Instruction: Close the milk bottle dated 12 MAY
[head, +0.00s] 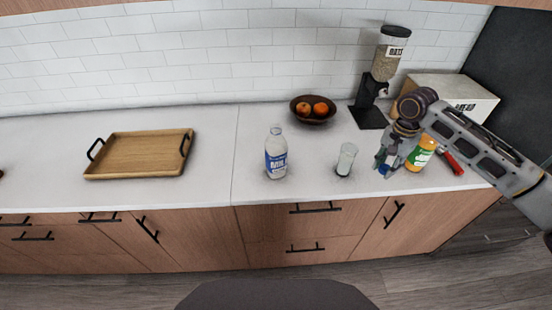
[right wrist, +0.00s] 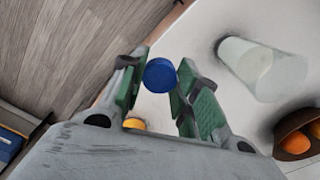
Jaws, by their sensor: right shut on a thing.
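A clear milk bottle (head: 276,156) with a blue and white label stands upright on the white counter, right of the middle seam. Its neck shows no coloured cap, and its date is too small to read. My right gripper (head: 386,167) is low over the counter, to the right of the bottle and beyond a glass. It is shut on a blue cap (right wrist: 160,75), held between the green-padded fingertips in the right wrist view. The cap also shows as a small blue spot in the head view (head: 384,170). My left gripper is out of view.
An empty-looking glass (head: 346,158) stands between bottle and gripper. An orange juice bottle (head: 425,148) and a red-handled item (head: 453,163) are right of the gripper. Behind are a fruit bowl (head: 313,119) and a dispenser (head: 384,72). A wooden tray (head: 140,168) lies left; counter between is clear.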

